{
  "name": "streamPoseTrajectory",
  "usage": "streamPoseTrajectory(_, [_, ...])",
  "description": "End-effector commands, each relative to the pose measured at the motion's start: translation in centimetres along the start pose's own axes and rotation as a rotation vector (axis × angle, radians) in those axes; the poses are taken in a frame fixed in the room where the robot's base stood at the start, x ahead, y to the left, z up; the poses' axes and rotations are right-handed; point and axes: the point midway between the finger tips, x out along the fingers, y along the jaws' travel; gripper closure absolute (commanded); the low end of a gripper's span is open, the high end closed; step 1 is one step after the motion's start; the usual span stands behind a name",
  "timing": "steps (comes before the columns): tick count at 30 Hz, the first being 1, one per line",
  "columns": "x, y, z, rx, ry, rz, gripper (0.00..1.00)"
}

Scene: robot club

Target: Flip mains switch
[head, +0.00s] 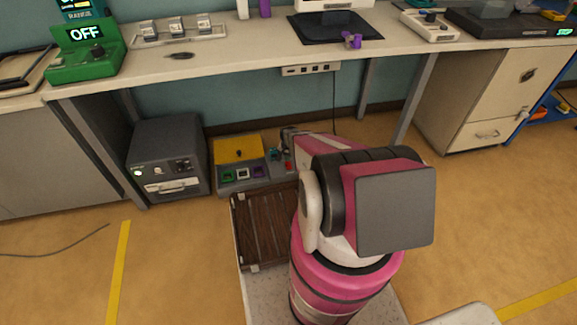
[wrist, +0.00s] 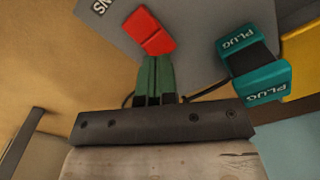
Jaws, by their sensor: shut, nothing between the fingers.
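The mains switch (wrist: 148,30) is a red rocker on a grey panel (wrist: 95,30), beside lettering that is partly cut off. It also shows as a small red spot in the head view (head: 288,165). My gripper (wrist: 155,62) has its green fingers shut together and empty. Its tips are at the lower edge of the red switch in the wrist view; I cannot tell whether they touch it. In the head view my gripper (head: 288,136) is above the panel's right part, partly hidden by my arm.
A teal plug (wrist: 255,75) marked PLUG sits right of my fingers. The panel's yellow part (head: 238,150) is to the left. A dark grey cabinet (head: 167,150) stands left of the panel. The workbench (head: 225,62) overhangs behind. A green box (head: 85,60) on it reads OFF.

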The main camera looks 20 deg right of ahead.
Motion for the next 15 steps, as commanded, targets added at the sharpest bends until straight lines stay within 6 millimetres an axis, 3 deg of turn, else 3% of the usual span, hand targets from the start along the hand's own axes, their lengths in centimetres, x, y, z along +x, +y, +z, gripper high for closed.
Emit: streamPoseTrajectory(15, [0.4,-0.01,-0.02,0.0,0.0,0.0,1.0])
